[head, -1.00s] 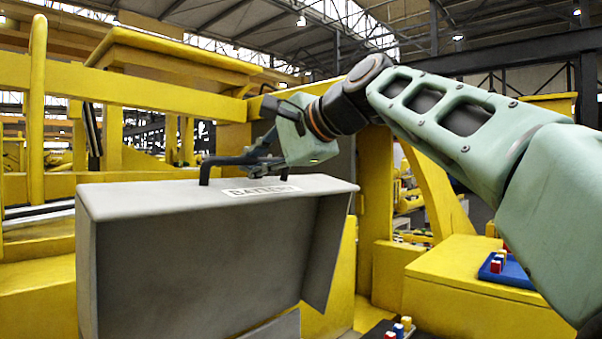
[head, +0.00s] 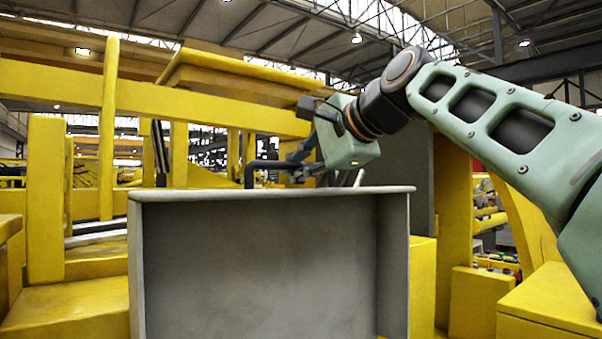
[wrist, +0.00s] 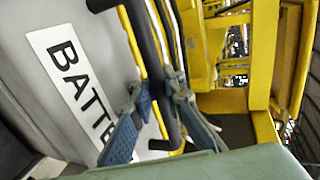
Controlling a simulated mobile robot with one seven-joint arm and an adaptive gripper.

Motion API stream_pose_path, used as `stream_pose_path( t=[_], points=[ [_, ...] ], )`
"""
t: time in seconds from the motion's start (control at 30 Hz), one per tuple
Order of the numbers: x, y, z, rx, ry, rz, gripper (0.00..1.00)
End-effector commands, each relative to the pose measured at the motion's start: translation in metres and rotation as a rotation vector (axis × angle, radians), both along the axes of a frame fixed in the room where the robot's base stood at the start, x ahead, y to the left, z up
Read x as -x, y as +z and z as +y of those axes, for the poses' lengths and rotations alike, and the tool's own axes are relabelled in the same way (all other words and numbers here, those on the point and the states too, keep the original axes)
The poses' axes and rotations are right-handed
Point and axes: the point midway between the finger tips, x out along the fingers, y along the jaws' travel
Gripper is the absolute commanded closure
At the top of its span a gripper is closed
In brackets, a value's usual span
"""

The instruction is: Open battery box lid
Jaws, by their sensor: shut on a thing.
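The grey battery box lid (head: 260,265) stands tilted up in the head view, its hollow inner side facing me. Its label, reading "BATTE" in part, shows in the wrist view (wrist: 72,70), where my gripper hides the rest. The lid's black bar handle (head: 262,165) rises behind the lid's top edge, and it also shows in the wrist view (wrist: 150,60). My gripper (head: 305,160) is at the handle's right part. In the wrist view its blue-grey fingers (wrist: 158,112) lie on both sides of the handle, shut on it. The lower handle is partly hidden by the fingers.
Yellow machine frame beams (head: 150,90) stand behind and left of the lid. A yellow post (head: 455,200) and a yellow block (head: 550,300) are on the right, near my arm. The box's inside is out of view.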

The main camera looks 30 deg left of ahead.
Motion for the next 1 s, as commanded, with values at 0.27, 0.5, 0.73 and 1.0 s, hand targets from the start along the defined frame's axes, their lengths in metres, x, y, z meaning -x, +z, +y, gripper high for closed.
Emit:
stream_pose_path(
  t=[0.27,0.5,0.73,1.0],
  points=[
    [0.0030,0.0099,-0.0012,-0.015,-0.005,-0.014,1.00],
    [0.0033,0.0101,-0.0012,-0.015,-0.005,-0.015,1.00],
    [0.0033,0.0100,-0.0011,-0.015,-0.005,-0.015,0.83],
    [0.0025,0.0052,0.0000,-0.008,-0.003,-0.008,0.72]
  ],
)
